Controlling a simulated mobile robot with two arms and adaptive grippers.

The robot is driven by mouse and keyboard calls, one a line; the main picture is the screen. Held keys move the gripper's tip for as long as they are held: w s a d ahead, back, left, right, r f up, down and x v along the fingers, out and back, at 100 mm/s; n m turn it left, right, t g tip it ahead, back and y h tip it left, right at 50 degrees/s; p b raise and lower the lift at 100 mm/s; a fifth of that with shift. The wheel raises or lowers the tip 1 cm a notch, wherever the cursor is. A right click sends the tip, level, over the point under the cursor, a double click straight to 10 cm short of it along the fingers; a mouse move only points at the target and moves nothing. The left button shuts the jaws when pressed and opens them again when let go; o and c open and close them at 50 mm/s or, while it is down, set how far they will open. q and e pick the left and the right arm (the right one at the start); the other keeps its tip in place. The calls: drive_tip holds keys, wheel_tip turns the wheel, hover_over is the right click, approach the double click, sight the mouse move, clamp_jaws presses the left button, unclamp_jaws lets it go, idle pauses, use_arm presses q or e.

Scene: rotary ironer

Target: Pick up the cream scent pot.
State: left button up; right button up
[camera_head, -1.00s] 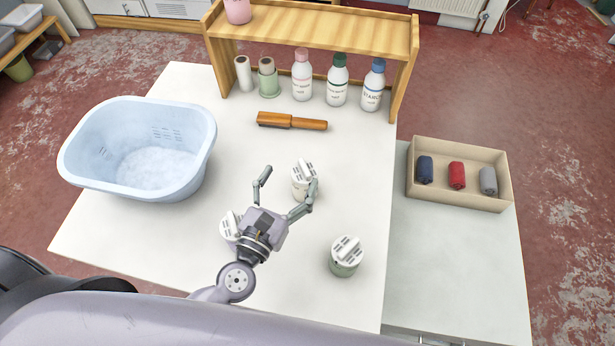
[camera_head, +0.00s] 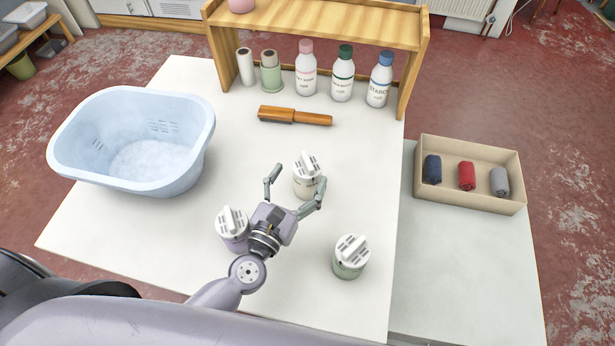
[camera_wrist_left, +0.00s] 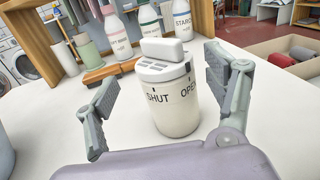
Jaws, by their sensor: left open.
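The cream scent pot (camera_head: 304,186) stands upright on the white table, with a white slotted lid and a raised grip bar. In the left wrist view the pot (camera_wrist_left: 177,108) shows the words SHUT and OPEN around its rim. My left gripper (camera_head: 297,178) is open, its two fingers spread. In the wrist view the pot stands ahead of the palm between the fingers, nearer the right one, with no visible contact. A lavender pot (camera_head: 232,241) stands beside my left wrist, and a green pot (camera_head: 349,268) stands to the right. My right gripper is not in view.
A pale blue basket (camera_head: 75,165) stands at left. A wooden-handled brush (camera_head: 295,116) lies behind the cream pot. Several bottles and rolls stand under a wooden shelf (camera_head: 320,22). A box (camera_head: 470,197) of coloured rolls sits on the lower surface at right.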

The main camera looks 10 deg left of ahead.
sight(313, 157)
use_arm(q)
drive_tip(key=w, duration=0.1)
drive_tip(key=w+d+p, duration=0.1)
drive_tip(key=w, duration=0.1)
drive_tip(key=shift+w+d+r, duration=0.1)
drive_tip(key=shift+w+r, duration=0.1)
drive_tip(key=shift+w, duration=0.1)
drive_tip(key=shift+w+d+f, duration=0.1)
drive_tip(key=shift+w+f, duration=0.05)
drive_tip(key=shift+w, duration=0.35)
drive_tip(key=shift+s, duration=0.1)
drive_tip(key=shift+c, duration=0.4)
drive_tip(key=c, duration=1.6)
drive_tip(key=shift+o, duration=0.2)
